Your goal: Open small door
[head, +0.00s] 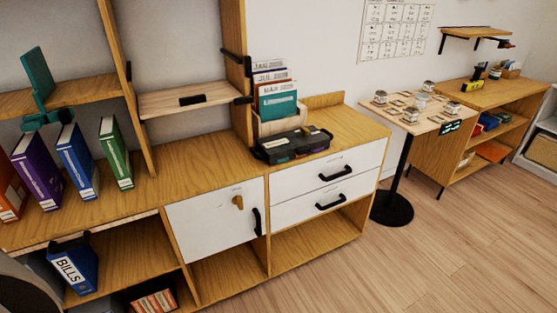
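The small door (215,216) is a white panel in the lower middle of the wooden shelf unit (195,151). It looks closed, flush with the unit front. A black vertical handle (257,221) is on its right side. A separate light wooden flap (165,104) with a black handle sits higher up, out from the upper unit, and looks lowered.
Two white drawers (322,186) with black handles are right of the door, closed. A black case (293,145) and file folders stand on top. Binders (77,161) stand at left. A small table (418,112) on a black round base is at right. The floor (440,235) is clear at front right.

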